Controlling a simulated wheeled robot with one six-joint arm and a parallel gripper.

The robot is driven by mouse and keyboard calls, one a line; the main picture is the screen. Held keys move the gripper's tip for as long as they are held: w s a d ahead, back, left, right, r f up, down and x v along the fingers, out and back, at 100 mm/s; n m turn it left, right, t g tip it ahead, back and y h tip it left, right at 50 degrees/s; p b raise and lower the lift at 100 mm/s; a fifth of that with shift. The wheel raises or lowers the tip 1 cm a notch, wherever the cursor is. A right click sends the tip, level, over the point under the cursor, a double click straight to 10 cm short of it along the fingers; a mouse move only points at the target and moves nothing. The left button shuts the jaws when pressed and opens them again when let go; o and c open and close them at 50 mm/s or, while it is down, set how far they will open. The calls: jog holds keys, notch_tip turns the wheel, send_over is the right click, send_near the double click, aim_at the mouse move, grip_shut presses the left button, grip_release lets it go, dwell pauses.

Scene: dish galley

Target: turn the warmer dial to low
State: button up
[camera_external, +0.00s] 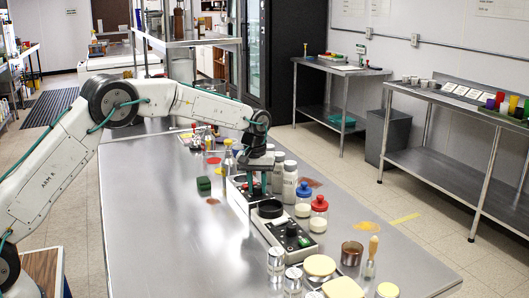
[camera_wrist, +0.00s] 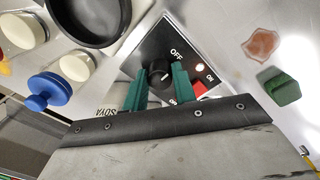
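The warmer dial is a round black knob (camera_wrist: 159,75) on a dark control panel (camera_wrist: 165,48) in the wrist view. The word OFF is printed by it, with further labels partly covered. A pale mark shows on the knob, but its exact setting is hard to read. My gripper (camera_wrist: 160,84) has its two green fingers apart, one on each side of the knob; contact is not clear. In the external view my gripper (camera_external: 262,182) points down over the far part of the black-and-white appliances, and hides the dial there.
A small lit lamp (camera_wrist: 199,66) and a red switch (camera_wrist: 200,89) are beside the dial. A black round pan or plate (camera_wrist: 72,30) is close by. Blue-lidded (camera_external: 303,205) and red-lidded (camera_external: 319,215) jars stand at the right. The counter's left side (camera_external: 170,235) is clear.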

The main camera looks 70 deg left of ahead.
jog(key=shift+m, duration=0.3)
jog(key=m, duration=1.3)
jog(key=shift+a+g, duration=0.1)
jog(key=shift+g, duration=0.3)
dwell(0.5)
jog(key=o, duration=1)
jog(key=shift+r, duration=0.1)
